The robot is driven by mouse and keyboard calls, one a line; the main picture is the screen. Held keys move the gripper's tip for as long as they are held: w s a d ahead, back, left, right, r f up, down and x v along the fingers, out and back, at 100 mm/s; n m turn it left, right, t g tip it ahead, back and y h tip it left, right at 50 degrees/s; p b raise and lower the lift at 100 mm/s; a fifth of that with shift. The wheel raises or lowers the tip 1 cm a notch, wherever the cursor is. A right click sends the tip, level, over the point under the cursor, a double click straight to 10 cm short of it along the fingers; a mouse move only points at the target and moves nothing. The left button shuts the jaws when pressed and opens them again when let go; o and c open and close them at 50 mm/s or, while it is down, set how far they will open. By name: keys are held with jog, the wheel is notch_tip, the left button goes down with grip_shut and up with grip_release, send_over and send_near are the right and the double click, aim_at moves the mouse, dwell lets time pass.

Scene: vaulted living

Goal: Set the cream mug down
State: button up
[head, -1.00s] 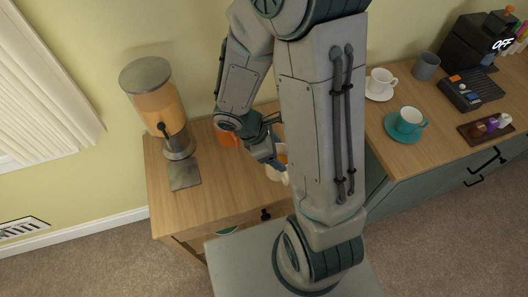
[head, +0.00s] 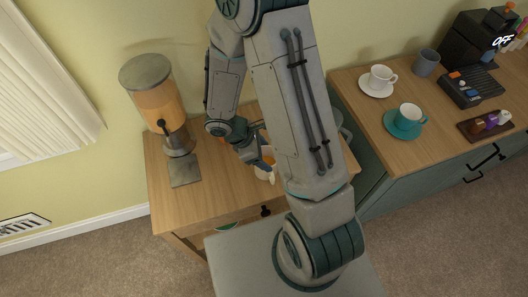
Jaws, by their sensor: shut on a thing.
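The cream mug (head: 264,174) shows only in part at the right side of the small wooden table, with an orange-brown colour inside its rim. My arm covers much of it. My gripper (head: 259,163) is shut on the mug at its upper left side. The mug looks upright. I cannot tell whether its base touches the table top or is a little above it.
The wooden table (head: 214,193) has bare room at its front left. A drink dispenser (head: 156,100) stands at its back left. On the green cabinet to the right are a white cup (head: 382,75), a teal cup (head: 408,116), a grey mug (head: 426,62) and a coffee machine (head: 470,60).

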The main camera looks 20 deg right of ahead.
jog(key=shift+f, duration=0.1)
jog(key=shift+f+b, duration=0.15)
jog(key=shift+b, duration=0.15)
jog(key=o, duration=1.8)
jog(key=shift+r, duration=0.2)
jog(key=v, duration=1.2)
jog(key=shift+s+d+r+m+t+y, duration=0.9)
jog(key=shift+s+r+m, duration=0.6)
jog(key=shift+r+m, duration=1.15)
jog(key=shift+s+d+r+m+t+y, duration=0.65)
jog(key=shift+s+d+r+m+y, duration=0.7)
jog(key=shift+r+m, duration=1.3)
jog(key=shift+s+d+r+m+t+y, duration=0.75)
jog(key=shift+s+r+m, duration=0.95)
jog(key=shift+r+m, duration=0.95)
